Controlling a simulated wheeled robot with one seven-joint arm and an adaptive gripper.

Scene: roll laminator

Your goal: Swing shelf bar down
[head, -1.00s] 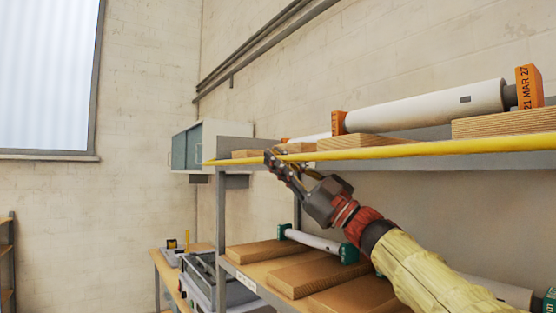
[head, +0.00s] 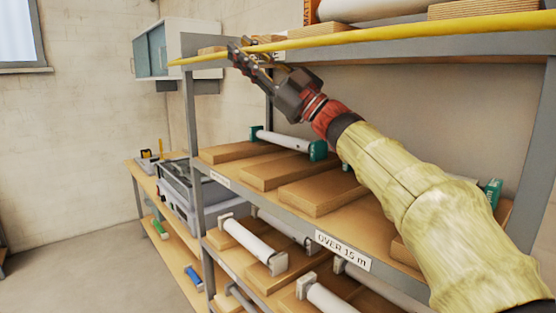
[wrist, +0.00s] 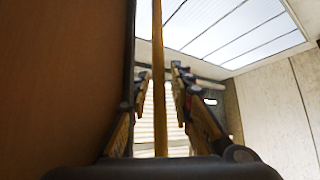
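The shelf bar (head: 400,37) is a long yellow bar running level along the front edge of the upper shelf. My gripper (head: 243,50) is at the bar near its left end, reaching up from below right. In the wrist view the bar (wrist: 159,75) runs between the two fingers of my gripper (wrist: 160,85), with a gap visible on each side. The gripper is open around the bar and not clamped on it. The bar's hinge or pivot cannot be made out.
The middle shelf (head: 270,203) holds wooden blocks and a white roll with green ends (head: 290,141). Lower shelves hold more rolls. A grey machine (head: 178,188) stands on a bench at left. A cabinet (head: 165,52) hangs on the wall behind. The floor at left is clear.

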